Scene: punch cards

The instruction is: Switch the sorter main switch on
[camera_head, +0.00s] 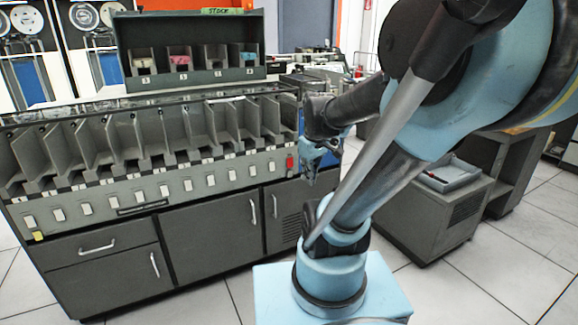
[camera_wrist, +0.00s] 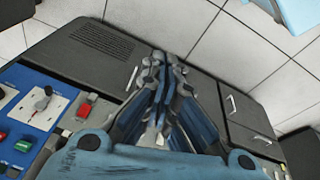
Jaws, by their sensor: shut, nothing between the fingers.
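The sorter (camera_head: 150,190) is a long dark grey machine with a row of pockets and light keys along its front. A red switch (camera_head: 290,162) sits at the right end of that key row. My gripper (camera_head: 309,178) hangs just right of it, apart from it in the picture; I cannot tell the depth gap. In the wrist view my gripper (camera_wrist: 163,62) is shut and empty, its fingers together. A red switch-like part (camera_wrist: 83,109) shows left of the fingers, near a blue panel (camera_wrist: 20,82) with a lever on a white plate (camera_wrist: 45,103). No readable label marks the main switch.
A low grey cabinet with a tray (camera_head: 450,175) stands to the right. Tiled floor (camera_head: 500,260) is open at the right front.

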